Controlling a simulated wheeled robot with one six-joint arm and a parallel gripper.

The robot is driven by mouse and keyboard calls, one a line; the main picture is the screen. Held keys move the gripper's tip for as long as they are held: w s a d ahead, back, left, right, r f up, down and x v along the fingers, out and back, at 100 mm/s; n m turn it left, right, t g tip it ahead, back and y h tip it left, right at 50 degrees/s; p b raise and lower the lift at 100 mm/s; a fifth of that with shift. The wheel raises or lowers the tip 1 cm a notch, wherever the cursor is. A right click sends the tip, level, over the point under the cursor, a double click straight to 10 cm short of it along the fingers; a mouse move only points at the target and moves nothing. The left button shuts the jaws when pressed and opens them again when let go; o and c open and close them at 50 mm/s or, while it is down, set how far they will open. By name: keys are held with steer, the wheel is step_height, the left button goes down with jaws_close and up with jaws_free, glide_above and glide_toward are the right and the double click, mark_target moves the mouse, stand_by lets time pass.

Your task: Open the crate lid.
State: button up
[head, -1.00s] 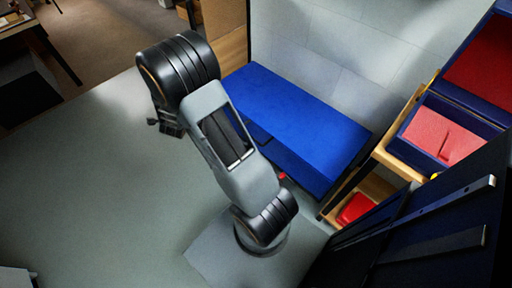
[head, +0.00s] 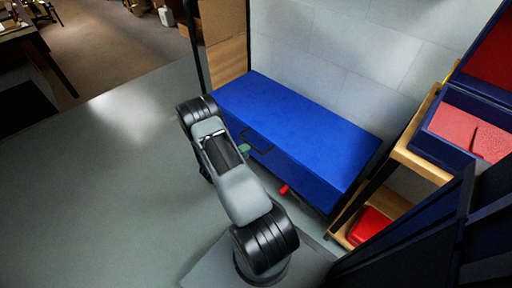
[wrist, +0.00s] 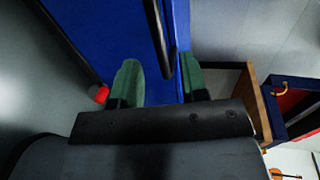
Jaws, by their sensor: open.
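The blue crate (head: 300,125) stands on the grey surface against the pale wall, its lid (head: 290,110) down. A black bar handle (head: 256,140) is on the crate's near side, close to the lid's edge. My gripper (head: 244,151) reaches that side, mostly hidden behind my arm, with a green fingertip showing near the handle. In the wrist view my gripper (wrist: 161,80) is open, its two green fingers apart. The black handle (wrist: 158,38) runs down between them in the picture; I cannot tell whether they touch it.
To the right is a wooden shelf (head: 415,160) with an open blue case (head: 437,133) lined in red. A red object (head: 368,225) lies on its lower level. Dark panels fill the lower right corner. The grey surface (head: 90,190) at left is clear.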

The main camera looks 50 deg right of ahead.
steer(key=b+x, duration=0.1)
steer(key=x, duration=0.6)
steer(key=shift+d, duration=0.2)
jaws_close()
stand_by(0.4)
